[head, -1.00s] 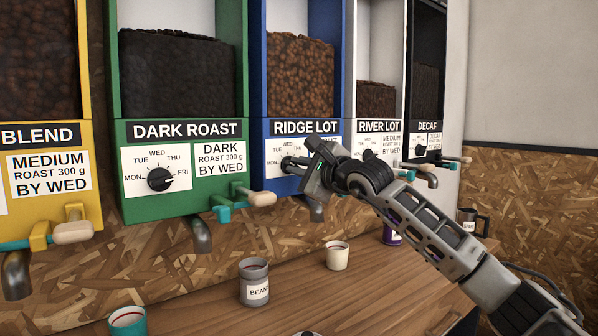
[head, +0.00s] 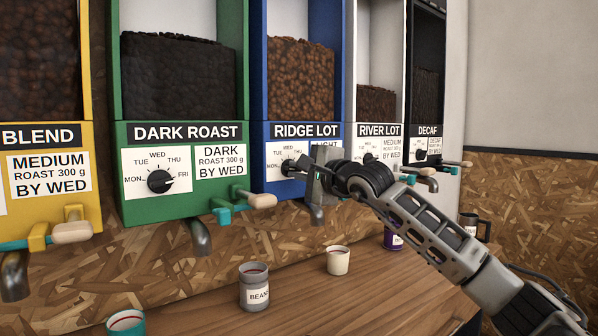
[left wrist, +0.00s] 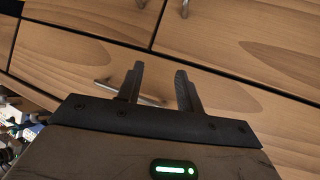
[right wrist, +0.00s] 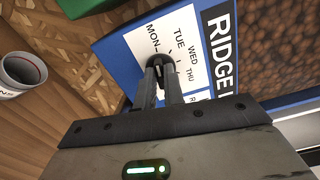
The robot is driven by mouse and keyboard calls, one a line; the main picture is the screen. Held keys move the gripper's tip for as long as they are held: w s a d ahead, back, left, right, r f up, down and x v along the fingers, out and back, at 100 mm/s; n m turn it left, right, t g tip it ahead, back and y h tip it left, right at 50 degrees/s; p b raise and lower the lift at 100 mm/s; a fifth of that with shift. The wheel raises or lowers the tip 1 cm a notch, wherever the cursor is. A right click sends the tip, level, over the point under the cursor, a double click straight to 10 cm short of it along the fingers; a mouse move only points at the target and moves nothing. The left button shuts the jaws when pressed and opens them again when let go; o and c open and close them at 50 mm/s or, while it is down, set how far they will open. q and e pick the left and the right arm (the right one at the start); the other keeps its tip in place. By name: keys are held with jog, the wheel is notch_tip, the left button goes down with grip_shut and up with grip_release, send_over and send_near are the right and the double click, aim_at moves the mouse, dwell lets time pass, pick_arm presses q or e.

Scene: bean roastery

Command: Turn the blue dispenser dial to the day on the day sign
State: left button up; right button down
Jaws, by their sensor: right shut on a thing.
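The blue dispenser (head: 257,185), labelled RIDGE LOT, hangs between the green and white ones. Its dark dial (head: 287,167) sits on a white plate with day names; MON, TUE, WED and THU are readable in the right wrist view. My right gripper (head: 298,166) is shut on the dial, which also shows in the right wrist view (right wrist: 153,60) between and beyond the fingertips. The fingers hide the dial's pointer, so its setting cannot be read. My left gripper (left wrist: 160,70) is open and empty, in front of wooden drawer fronts. I see no separate day sign.
The green dispenser (head: 130,205) with its own dial (head: 160,181) is to the left, the white River Lot (head: 380,128) and black Decaf (head: 428,130) to the right. Cups and a bean tin (head: 254,288) stand on the wooden counter (head: 330,300) below.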

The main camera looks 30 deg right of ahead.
jog(key=shift+f, duration=0.1)
jog(key=c, duration=1.5)
grip_release()
pick_arm(q)
jog(key=shift+w+r, duration=0.1)
